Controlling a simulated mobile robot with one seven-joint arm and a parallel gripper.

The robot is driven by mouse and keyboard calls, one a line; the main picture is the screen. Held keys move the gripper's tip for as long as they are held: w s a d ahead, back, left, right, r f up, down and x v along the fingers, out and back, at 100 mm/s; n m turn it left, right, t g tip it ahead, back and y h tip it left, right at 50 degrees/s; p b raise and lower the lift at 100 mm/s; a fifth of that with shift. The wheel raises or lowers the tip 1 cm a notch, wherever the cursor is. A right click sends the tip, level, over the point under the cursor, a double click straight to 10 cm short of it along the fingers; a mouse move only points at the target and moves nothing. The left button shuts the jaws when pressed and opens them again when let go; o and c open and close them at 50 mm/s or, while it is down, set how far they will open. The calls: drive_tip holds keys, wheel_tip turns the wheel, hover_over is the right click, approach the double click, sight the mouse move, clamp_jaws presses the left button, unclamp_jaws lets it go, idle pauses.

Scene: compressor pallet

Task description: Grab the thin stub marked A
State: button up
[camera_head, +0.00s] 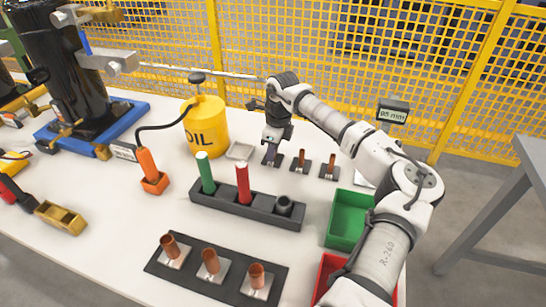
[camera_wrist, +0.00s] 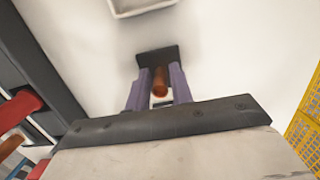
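My gripper (camera_head: 271,157) points straight down over the leftmost of three small dark holders at the back of the table. In the wrist view a thin copper-brown stub (camera_wrist: 160,82) stands between the two purple fingers (camera_wrist: 160,92). The fingers are close on both sides of it; I cannot tell whether they press on it. Its dark holder (camera_wrist: 157,55) lies just beyond the fingertips. Two similar thin stubs stand to the right in the head view, a middle one (camera_head: 302,156) and a right one (camera_head: 332,161). No letter A is readable.
A yellow oil can (camera_head: 205,130) and a small grey tray (camera_head: 240,150) are to the left. A black rack (camera_head: 225,206) with green and red cylinders stands in front. A green bin (camera_head: 346,238) and red bin (camera_head: 330,268) are to the right. Thick copper stubs (camera_head: 211,261) stand in front.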

clamp_jaws()
